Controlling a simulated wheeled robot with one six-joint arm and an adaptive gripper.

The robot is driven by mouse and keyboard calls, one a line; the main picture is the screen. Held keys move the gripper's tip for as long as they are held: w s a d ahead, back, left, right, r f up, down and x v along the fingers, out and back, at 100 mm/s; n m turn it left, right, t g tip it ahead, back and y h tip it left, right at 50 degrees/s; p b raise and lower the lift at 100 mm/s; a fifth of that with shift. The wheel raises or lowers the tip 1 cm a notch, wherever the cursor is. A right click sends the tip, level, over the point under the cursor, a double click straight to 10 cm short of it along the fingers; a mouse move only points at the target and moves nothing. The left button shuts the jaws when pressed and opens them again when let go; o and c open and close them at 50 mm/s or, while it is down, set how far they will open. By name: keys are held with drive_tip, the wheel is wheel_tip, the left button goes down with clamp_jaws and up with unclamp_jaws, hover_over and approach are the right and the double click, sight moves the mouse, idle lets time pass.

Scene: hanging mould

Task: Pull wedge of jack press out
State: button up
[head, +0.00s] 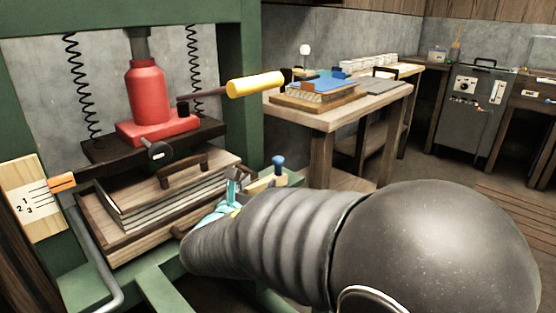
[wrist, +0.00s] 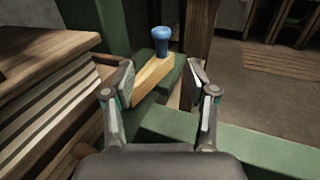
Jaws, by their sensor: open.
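The jack press has a green frame (head: 240,80) and a red jack (head: 148,92) with a yellow-handled lever (head: 256,84). A wooden wedge (wrist: 155,75) with a blue knob (wrist: 161,35) lies on a green ledge of the press, right of the stacked boards. In the head view the blue knob (head: 278,161) shows beyond my gripper (head: 232,190), and my arm hides much of the area. In the wrist view my gripper (wrist: 160,82) is open, its two fingers on either side of the wedge's near end. I cannot tell whether they touch it.
A wooden mould stack (head: 165,200) with a dark handle sits under the press plate, left of my gripper. A scale board (head: 35,198) is at the left. A workbench (head: 340,118) stands behind, and a grey cabinet (head: 475,110) at the back right. Floor shows at right.

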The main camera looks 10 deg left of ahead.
sight(276, 162)
drive_tip(key=w, duration=0.4)
drive_tip(key=w+d, duration=0.1)
drive_tip(key=w, duration=0.4)
drive_tip(key=w+d+p, duration=0.1)
drive_tip(key=w, duration=0.3)
drive_tip(key=shift+w, duration=0.25)
drive_tip(key=shift+c, duration=0.2)
clamp_jaws()
